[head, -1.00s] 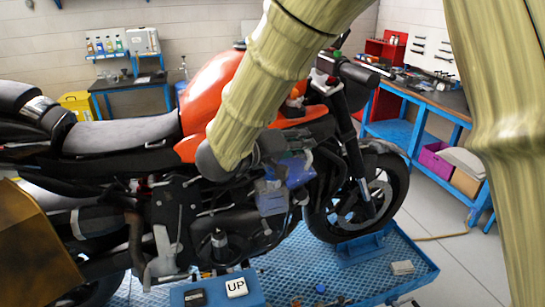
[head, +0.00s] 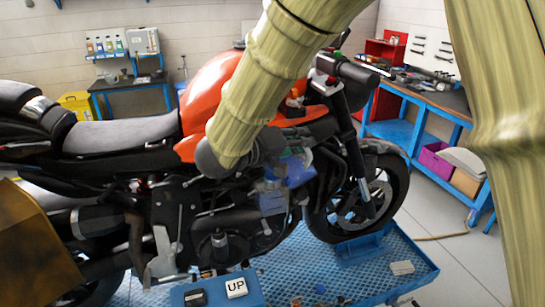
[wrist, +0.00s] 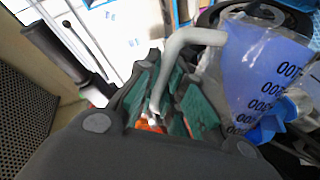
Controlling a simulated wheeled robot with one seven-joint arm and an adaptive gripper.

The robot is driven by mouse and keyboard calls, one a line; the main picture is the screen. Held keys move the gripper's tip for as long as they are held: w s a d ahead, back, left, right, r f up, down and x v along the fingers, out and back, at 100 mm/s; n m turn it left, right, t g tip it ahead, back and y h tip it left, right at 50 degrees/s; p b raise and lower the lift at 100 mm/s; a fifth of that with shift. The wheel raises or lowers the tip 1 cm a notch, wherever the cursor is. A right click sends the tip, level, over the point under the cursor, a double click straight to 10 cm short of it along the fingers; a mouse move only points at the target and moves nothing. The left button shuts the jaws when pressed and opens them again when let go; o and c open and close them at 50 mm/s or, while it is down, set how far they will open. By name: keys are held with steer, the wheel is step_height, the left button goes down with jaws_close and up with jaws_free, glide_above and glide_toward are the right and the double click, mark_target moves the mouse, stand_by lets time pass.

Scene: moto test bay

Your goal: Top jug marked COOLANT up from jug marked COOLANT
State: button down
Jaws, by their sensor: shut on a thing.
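A clear jug holding blue liquid (wrist: 258,62) fills the right of the wrist view, with dark graduation figures on its wall. It looks tilted there. Its grey bent handle (wrist: 190,42) runs down between my fingers. My gripper (wrist: 165,95), with green pads, is shut on that handle. In the head view, my gripper (head: 283,150) is in front of the motorcycle, with the blue jug (head: 296,172) just below it. A paler translucent shape (head: 270,197) hangs under the blue; I cannot tell whether it is a second jug. No COOLANT label is readable.
The orange motorcycle (head: 212,85) stands close behind my gripper on a blue lift platform (head: 375,265). A blue workbench (head: 425,100) stands at the right, and bottles (head: 106,46) sit on a back shelf.

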mark_target(307, 170)
steer(key=shift+w+a+r+n, duration=0.3)
steer(key=shift+w+r+n, duration=0.2)
steer(key=shift+r, duration=0.2)
stand_by(2.8)
steer(key=shift+f, duration=0.1)
steer(key=shift+s+d+f+m+b, duration=0.15)
steer(key=shift+s+f+m+b, duration=0.15)
steer(key=shift+f+b, duration=0.4)
steer(key=shift+s+d+f+m+b, duration=0.4)
steer(key=shift+s+f+m+b, duration=0.25)
steer(key=shift+b, duration=0.6)
steer(key=shift+s+d+f+m+b, duration=0.2)
steer(key=shift+f+m+b, duration=0.3)
steer(key=shift+b, duration=0.45)
steer(key=f+m+b, duration=0.1)
steer(key=b, duration=0.1)
steer(key=s+f+m+t+b, duration=0.1)
steer(key=b, duration=0.1)
steer(key=shift+s+d+f, duration=0.1)
steer(key=shift+s+d, duration=0.05)
steer(key=shift+d, duration=0.2)
steer(key=shift+s+d+f+m+b, duration=0.25)
steer(key=shift+s+m+b, duration=0.2)
steer(key=shift+b, duration=0.25)
steer(key=shift+s+d+f+m+b, duration=0.25)
steer(key=shift+s+m+b, duration=0.15)
steer(key=shift+b, duration=0.3)
